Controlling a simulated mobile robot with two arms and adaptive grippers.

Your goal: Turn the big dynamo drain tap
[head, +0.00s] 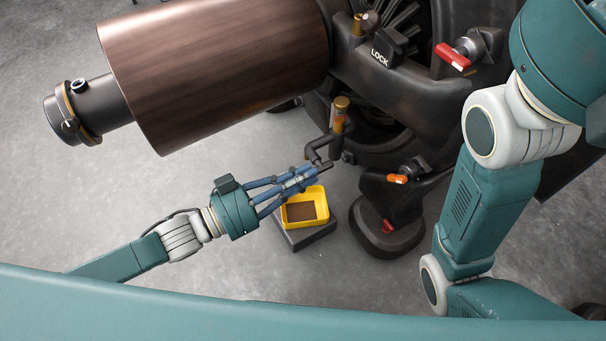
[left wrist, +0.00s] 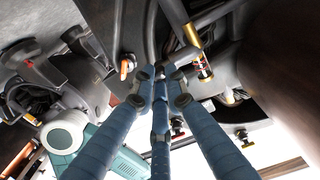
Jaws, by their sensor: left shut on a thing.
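The big dynamo (head: 420,100) is a dark machine with a wide brown drum. A gold-capped amber oil glass (head: 340,115) stands on its front, with a dark bent pipe below it. My left gripper (head: 314,174) is at the lower end of this pipe, over a yellow tray. Its blue fingers (left wrist: 160,76) are closed together on a small dark part, which I take to be the drain tap (head: 325,163). The fingers hide most of it, so its turn angle cannot be told. My right arm shows on the right, but its gripper is out of view.
The yellow tray (head: 325,206) sits on a grey block below my left gripper. An orange-handled tap (head: 398,179) and a red knob (head: 388,226) are to the right. A red lever (head: 452,57) and a LOCK block (head: 391,46) are higher up. Grey floor is clear at left.

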